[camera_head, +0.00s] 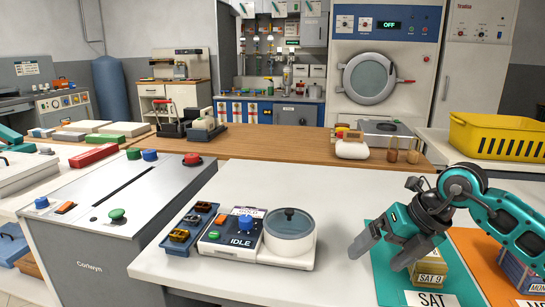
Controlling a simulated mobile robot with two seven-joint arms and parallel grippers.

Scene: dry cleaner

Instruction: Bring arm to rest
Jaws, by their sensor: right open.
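My right gripper (384,254), dark grey and teal, comes in from the right over the white counter. Its fingers are spread open with nothing between them. A yellowish block labelled "SAT 9" (431,280) sits on a green mat marked SAT (390,283), just behind and to the right of the fingers. The gripper partly covers the block, and I cannot tell whether a finger touches it. My left gripper is not in view.
A device reading IDLE with a lidded round pot (289,232) stands left of my gripper. A small blue tray (175,246) is beside it. An orange mat (473,262) bears another block at right. A yellow basket (497,137) stands behind. The counter's middle is clear.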

